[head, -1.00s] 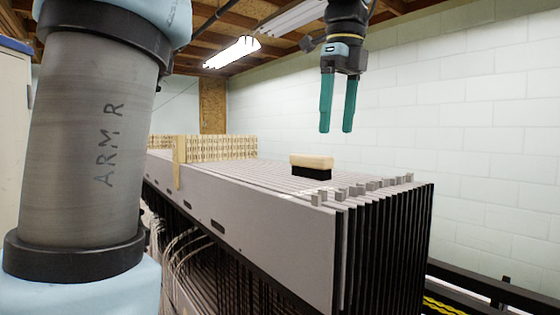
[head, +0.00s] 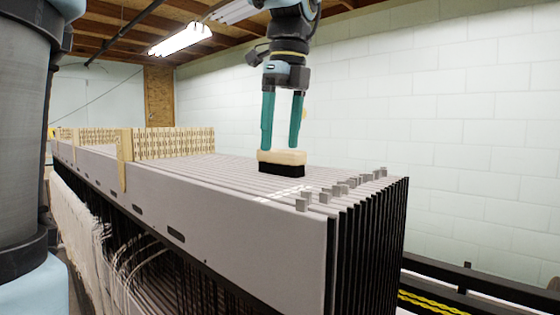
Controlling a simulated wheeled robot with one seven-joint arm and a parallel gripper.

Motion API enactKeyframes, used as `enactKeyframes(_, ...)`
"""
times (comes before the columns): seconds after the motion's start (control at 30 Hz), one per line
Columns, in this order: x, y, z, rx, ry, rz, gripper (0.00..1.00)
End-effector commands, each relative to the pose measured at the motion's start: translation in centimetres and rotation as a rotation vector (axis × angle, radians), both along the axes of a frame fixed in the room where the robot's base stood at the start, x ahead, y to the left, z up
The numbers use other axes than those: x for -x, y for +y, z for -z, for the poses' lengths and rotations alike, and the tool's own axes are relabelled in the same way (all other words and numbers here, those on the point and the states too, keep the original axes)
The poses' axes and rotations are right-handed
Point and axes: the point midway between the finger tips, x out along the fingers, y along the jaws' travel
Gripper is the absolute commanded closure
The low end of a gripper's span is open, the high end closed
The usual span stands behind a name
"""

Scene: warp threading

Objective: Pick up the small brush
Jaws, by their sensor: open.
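The small brush (head: 282,163) has a pale wooden back and black bristles. It rests bristles down on top of the grey slatted frame stack (head: 225,183), near its right end. My gripper (head: 282,146) has two green fingers pointing straight down. It is open, with the fingers apart and their tips just over or beside the brush's wooden back. I cannot tell whether the tips touch the brush.
A row of small grey blocks (head: 340,188) stands along the right end of the stack. A patterned wooden strip (head: 170,143) stands further back on the left, with a wooden upright (head: 124,160). White threads (head: 85,222) hang below. The air around my gripper is clear.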

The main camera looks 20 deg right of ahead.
Motion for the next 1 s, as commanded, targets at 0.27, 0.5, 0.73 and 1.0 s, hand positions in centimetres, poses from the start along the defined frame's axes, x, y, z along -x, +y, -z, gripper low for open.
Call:
enactKeyframes(0.27,-0.2,0.1,3.7,-0.002,0.002,0.000,0.22)
enactKeyframes(0.5,-0.2,0.1,4.2,0.000,0.000,0.000,0.22)
enactKeyframes(0.73,-0.2,0.1,4.2,0.000,0.000,0.000,0.42)
enactKeyframes(1.0,-0.2,0.1,4.2,0.000,0.000,0.000,0.72)
